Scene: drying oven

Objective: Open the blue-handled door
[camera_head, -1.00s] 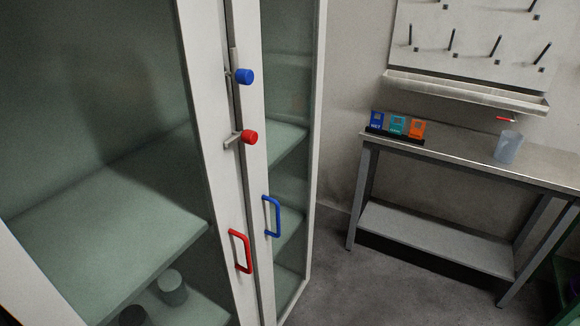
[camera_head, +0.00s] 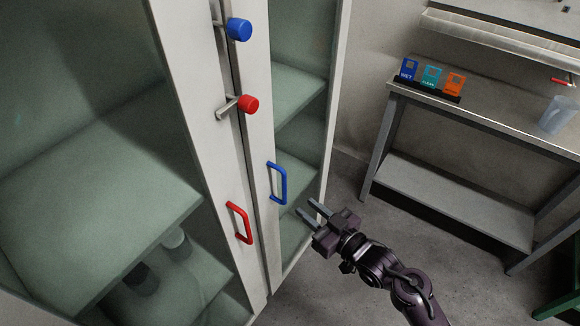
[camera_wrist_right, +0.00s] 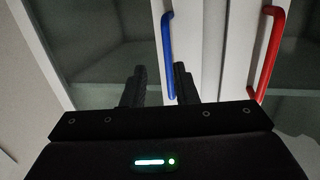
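The blue handle (camera_head: 278,184) is a vertical bar on the right-hand glass door (camera_head: 262,130), which is shut. It also shows in the right wrist view (camera_wrist_right: 168,52), beyond the fingertips. My right gripper (camera_head: 309,209) is open and empty, to the right of and slightly below the blue handle and apart from it. Its two fingers (camera_wrist_right: 160,84) show in the wrist view, with the blue bar near the right finger. A blue knob latch (camera_head: 238,29) sits above the handle, at the seam between the doors. My left gripper is not in view.
A metal bench (camera_head: 480,120) with wet, clean and orange cards (camera_head: 432,76) stands at the right. Floor is clear between cabinet and bench.

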